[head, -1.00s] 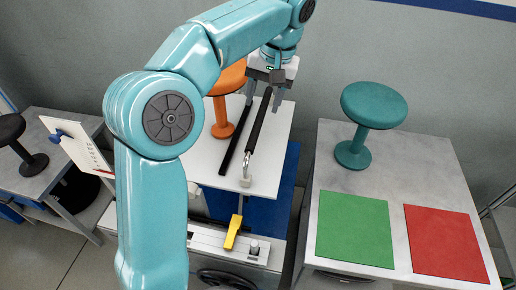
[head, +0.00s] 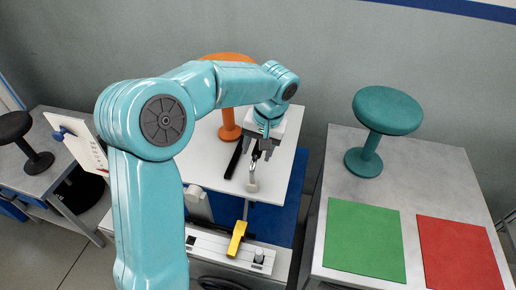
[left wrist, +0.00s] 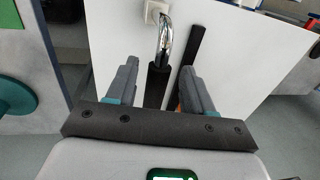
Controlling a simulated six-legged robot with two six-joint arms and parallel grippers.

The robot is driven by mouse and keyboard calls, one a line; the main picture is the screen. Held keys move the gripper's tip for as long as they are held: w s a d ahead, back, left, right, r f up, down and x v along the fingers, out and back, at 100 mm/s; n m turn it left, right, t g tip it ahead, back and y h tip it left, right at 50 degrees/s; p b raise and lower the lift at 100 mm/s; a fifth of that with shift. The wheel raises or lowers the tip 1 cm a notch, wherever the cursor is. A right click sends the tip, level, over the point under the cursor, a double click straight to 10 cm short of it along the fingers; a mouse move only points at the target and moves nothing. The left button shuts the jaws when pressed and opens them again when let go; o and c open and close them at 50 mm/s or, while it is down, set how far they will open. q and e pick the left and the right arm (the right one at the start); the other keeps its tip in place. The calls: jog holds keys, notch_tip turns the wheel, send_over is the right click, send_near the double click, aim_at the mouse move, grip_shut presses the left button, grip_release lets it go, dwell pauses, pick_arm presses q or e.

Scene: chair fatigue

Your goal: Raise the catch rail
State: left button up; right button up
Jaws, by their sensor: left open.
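The catch rail appears to be the bar with a black grip (left wrist: 157,86) and a bent chrome end (head: 253,170). Its chrome end meets a small pale block (head: 251,187) on the white board (head: 210,175). My left gripper (head: 260,154) is open above the rail near the chrome end. In the left wrist view my left gripper (left wrist: 158,66) has the black grip between its two fingers, with a gap on each side. A thin black strip (head: 234,161) lies beside the rail. My gripper hides the rail's far part in the head view. My right gripper is out of view.
An orange stool (head: 229,125) stands on the board behind my left arm. A yellow lever (head: 237,238) is in front of the board. A teal stool (head: 386,115), a green mat (head: 362,240) and a red mat (head: 458,255) are on the right table. A black stool (head: 22,135) is at left.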

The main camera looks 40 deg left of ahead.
pick_arm(q)
jog(key=shift+d, duration=0.1)
grip_shut()
notch_tip(320, 180, up, 15)
jog(key=p, duration=1)
jog(key=shift+w+f+p, duration=0.15)
jog(key=shift+p, duration=0.15)
jog(key=shift+c, duration=0.5)
grip_release()
jog(key=shift+o, duration=0.5)
